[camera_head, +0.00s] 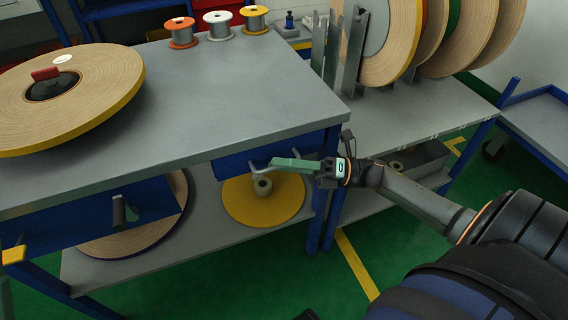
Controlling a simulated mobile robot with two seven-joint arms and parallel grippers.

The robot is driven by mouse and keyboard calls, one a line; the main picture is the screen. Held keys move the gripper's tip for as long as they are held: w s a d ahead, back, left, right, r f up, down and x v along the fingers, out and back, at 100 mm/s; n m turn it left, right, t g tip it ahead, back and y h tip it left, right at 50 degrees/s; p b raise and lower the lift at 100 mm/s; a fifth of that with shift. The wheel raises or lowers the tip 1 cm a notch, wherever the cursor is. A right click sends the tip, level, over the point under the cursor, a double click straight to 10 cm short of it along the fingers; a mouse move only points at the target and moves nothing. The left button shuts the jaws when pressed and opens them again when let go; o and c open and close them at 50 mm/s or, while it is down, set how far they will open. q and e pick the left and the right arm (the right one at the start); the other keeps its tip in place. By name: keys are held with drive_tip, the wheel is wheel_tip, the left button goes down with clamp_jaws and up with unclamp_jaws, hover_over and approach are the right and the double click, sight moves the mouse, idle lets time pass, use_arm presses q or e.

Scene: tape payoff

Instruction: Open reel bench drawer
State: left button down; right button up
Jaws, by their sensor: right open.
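The reel bench (215,110) has a grey top and blue legs. Under its front edge on the right is a blue drawer front (228,168), close under the top, with no gap visible. A grey bar handle (256,169) stands out from it. My right gripper (277,163) comes in from the right, with its green fingers reaching left to the handle. It is open; the handle's right part is hidden by the fingers. I cannot tell whether they touch it.
A large tape reel (105,95) lies on the bench top at left, and three small spools (220,26) stand at the back. Reels such as a yellow one (240,205) lie on the lower shelf. A rack of upright reels (390,45) stands at right. Green floor (320,285) is free in front.

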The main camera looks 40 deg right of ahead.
clamp_jaws()
idle(0.3)
idle(1.1)
